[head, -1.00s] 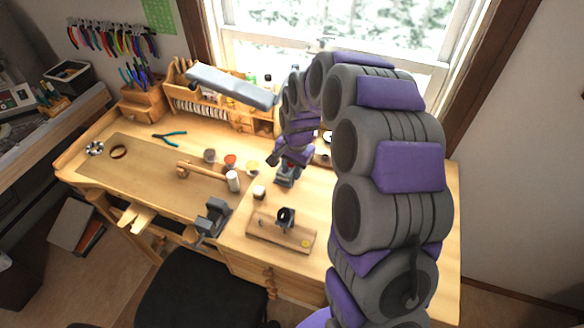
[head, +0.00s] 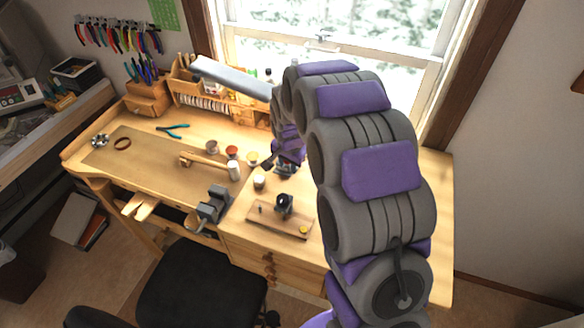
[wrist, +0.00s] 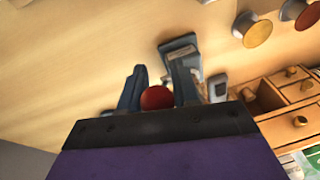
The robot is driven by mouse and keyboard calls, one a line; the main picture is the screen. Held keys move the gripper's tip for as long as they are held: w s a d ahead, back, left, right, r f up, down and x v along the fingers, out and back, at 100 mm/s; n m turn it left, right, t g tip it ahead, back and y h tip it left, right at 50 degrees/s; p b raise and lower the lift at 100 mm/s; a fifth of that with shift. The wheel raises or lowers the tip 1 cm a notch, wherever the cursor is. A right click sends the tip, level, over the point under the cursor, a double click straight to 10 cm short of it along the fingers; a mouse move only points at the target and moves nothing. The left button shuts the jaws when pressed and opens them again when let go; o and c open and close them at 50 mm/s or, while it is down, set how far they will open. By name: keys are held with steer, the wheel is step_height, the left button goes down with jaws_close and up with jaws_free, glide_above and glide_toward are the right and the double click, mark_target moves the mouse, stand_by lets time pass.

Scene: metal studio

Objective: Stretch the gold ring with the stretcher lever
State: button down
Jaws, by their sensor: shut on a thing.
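My gripper (wrist: 158,72) shows two blue-grey fingers in the wrist view, shut on a round red knob (wrist: 157,97). A blue-grey metal piece (wrist: 180,48), likely part of the stretcher, stands just beyond the fingers; its link to the knob is hidden. In the head view my gripper (head: 284,163) is low over the right half of the bench, partly behind my arm, and the stretcher there is mostly hidden. I cannot make out the gold ring for sure; a small gold piece (head: 303,230) lies on a wooden board (head: 270,223).
A dark tool (head: 284,205) stands on that board. A vise (head: 212,205) is at the bench's front edge. A mallet (head: 205,165), small cups (head: 232,152) and pliers (head: 172,130) lie on the bench (head: 180,215). A black chair (head: 205,285) stands in front.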

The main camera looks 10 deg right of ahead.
steer(key=f+t+b, duration=0.1)
steer(key=s+f+t+h+b, duration=0.1)
steer(key=a+f+t+h+b, duration=0.1)
steer(key=shift+s, duration=0.3)
steer(key=shift+s+a+f+b, duration=0.2)
steer(key=shift+f+b, duration=0.1)
steer(key=shift+f, duration=0.25)
steer(key=shift+s+a+f+b, duration=0.15)
steer(key=shift+f+b, duration=0.15)
steer(key=shift+f, duration=0.2)
steer(key=c, duration=1.3)
jaws_free()
steer(key=o, duration=0.3)
steer(key=shift+w+d, duration=0.15)
steer(key=shift+w, duration=0.05)
steer(key=shift+o, duration=0.2)
steer(key=shift+s, duration=0.1)
steer(key=p+v, duration=0.2)
steer(key=v, duration=1.5)
steer(key=shift+s+p, duration=0.2)
steer(key=shift+p, duration=0.15)
